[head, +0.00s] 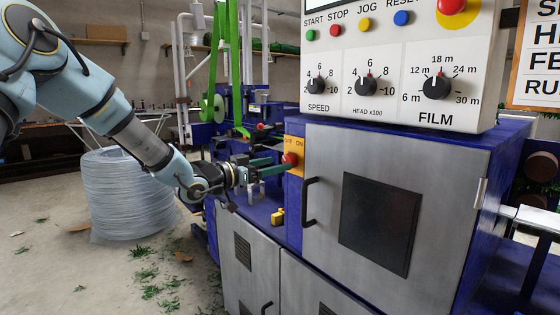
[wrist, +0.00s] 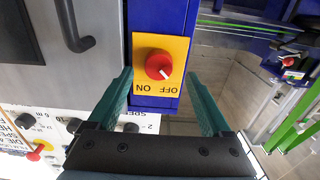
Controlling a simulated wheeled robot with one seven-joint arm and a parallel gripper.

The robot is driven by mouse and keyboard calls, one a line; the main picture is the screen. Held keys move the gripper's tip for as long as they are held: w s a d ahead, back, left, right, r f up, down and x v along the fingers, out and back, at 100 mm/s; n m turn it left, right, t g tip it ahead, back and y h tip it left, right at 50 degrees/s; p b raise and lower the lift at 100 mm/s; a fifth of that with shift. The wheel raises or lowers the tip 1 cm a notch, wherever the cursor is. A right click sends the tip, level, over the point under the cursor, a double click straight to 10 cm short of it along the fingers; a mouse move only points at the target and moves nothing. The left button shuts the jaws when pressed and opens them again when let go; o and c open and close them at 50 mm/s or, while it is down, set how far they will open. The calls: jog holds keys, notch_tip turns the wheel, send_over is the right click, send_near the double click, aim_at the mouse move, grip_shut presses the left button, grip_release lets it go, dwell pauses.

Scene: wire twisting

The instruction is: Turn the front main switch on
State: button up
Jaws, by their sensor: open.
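The main switch is a red round knob (head: 290,158) on a yellow plate (head: 294,144) marked OFF and ON, on the blue machine post. In the wrist view the knob (wrist: 158,66) sits near the middle, with ON and OFF printed upside down below it. Its white mark slants toward the OFF side. My gripper (head: 283,166) is open, at the knob in the head view. In the wrist view its two green fingers (wrist: 158,80) stand apart on either side of the yellow plate (wrist: 175,50). I cannot tell whether a finger touches the knob.
A black door handle (head: 309,202) on the grey cabinet door is close to the right of my gripper. A white control panel (head: 400,62) with dials and buttons juts out above. A small yellow object (head: 277,217) is below. A wire coil (head: 124,195) stands on the floor at left.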

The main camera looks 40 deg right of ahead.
aim_at(286, 162)
jog(key=shift+s+d, duration=0.2)
jog(key=shift+d, duration=1.4)
grip_shut()
